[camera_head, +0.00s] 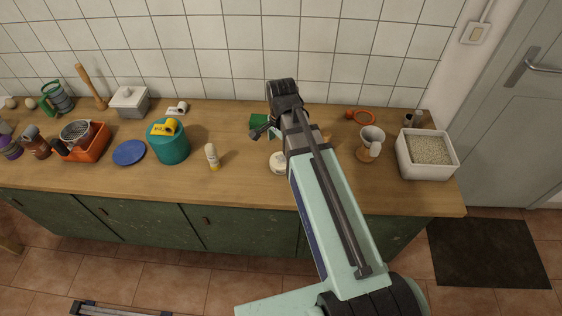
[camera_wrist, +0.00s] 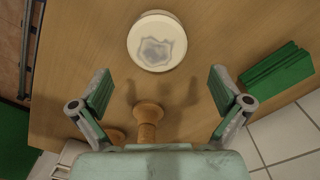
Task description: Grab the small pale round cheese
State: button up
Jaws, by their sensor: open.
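The small pale round cheese (camera_head: 278,163) lies on the wooden counter, partly hidden by my arm in the head view. In the wrist view the cheese (camera_wrist: 156,42) shows whole as a cream disc with a greyish patch on top, at the upper middle. My gripper (camera_wrist: 161,90) is open and empty, its two green-padded fingers spread wide. The cheese lies beyond the fingertips in the wrist view, not between them. In the head view my gripper (camera_head: 265,132) is over the counter behind the cheese, largely hidden by my arm.
A green block (camera_wrist: 277,73) lies to the right in the wrist view. A brown turned piece (camera_wrist: 147,120) shows between the fingers, lower down. A yellow-and-white bottle (camera_head: 212,157) and teal canister (camera_head: 168,143) stand left of the cheese. Bare counter (camera_head: 240,170) lies left of the cheese.

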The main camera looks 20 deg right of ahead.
aim_at(281, 159)
jog(key=shift+s+a+f+p, duration=0.15)
jog(key=shift+f+p, duration=0.4)
jog(key=shift+f, duration=1.25)
jog(key=shift+s+f+p, duration=0.1)
jog(key=shift+f+p, duration=0.45)
jog(key=shift+f, duration=1.2)
jog(key=c, duration=1.3)
